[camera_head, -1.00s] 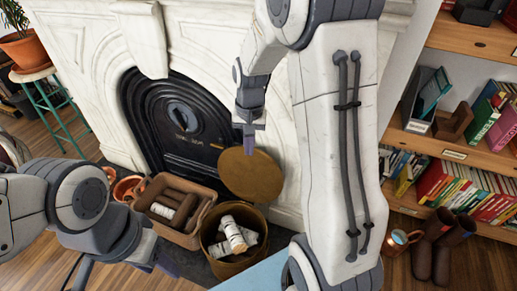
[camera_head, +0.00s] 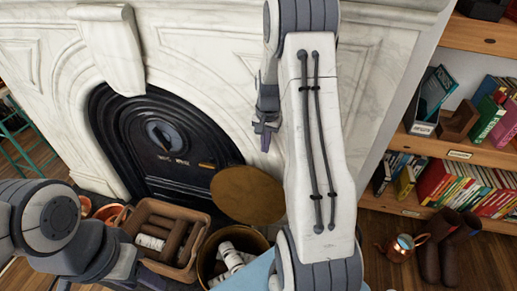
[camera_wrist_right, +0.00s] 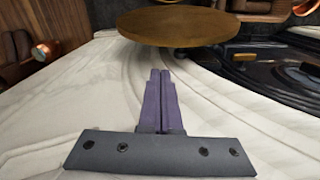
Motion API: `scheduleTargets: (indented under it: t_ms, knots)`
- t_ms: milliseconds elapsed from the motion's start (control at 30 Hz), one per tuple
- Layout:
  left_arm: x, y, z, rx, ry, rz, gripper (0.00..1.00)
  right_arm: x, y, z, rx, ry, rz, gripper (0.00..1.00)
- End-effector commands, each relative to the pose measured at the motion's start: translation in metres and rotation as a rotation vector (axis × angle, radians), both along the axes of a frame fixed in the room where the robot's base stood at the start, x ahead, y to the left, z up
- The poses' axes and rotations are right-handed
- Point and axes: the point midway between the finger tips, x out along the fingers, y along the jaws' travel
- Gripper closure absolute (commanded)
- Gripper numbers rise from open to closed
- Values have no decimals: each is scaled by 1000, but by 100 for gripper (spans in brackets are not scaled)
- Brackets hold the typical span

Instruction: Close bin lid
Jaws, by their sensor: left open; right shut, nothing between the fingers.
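The bin (camera_head: 209,250) is a round brown container with white rolls (camera_head: 231,258) inside, at the bottom middle of the head view. Its round brown lid (camera_head: 247,194) stands open, tilted up on the fireplace side. My right gripper (camera_head: 265,140) is shut and empty, above the lid near the marble. In the right wrist view the lid (camera_wrist_right: 178,26) lies beyond the closed fingertips (camera_wrist_right: 160,72), apart from them. My left gripper (camera_head: 152,280) is at the bottom left, left of the bin, open and partly out of frame. My right arm hides part of the bin's right side.
A brown basket (camera_head: 142,262) with brown and white rolls stands left of the bin. The marble fireplace (camera_head: 215,60) with its black arch (camera_head: 135,120) rises behind. Bookshelves (camera_head: 470,150), boots (camera_head: 437,255) and a copper pot (camera_head: 400,248) are at the right.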

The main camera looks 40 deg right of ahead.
Motion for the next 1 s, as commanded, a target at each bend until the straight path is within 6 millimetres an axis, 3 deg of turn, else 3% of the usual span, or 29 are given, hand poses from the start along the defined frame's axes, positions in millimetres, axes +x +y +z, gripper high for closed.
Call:
scheduleTargets:
  t_ms: [200,400,600,1000]
  knots:
    - [0,0,-9,0,0,0,50,5,9,-45,3,4,14,100]
    - [0,0,-13,0,0,0,50,7,9,-73,2,3,15,100]
    - [0,0,-14,0,0,0,50,7,8,-84,1,1,14,100]
    - [0,0,-15,0,0,0,50,5,6,-84,-1,-2,10,100]
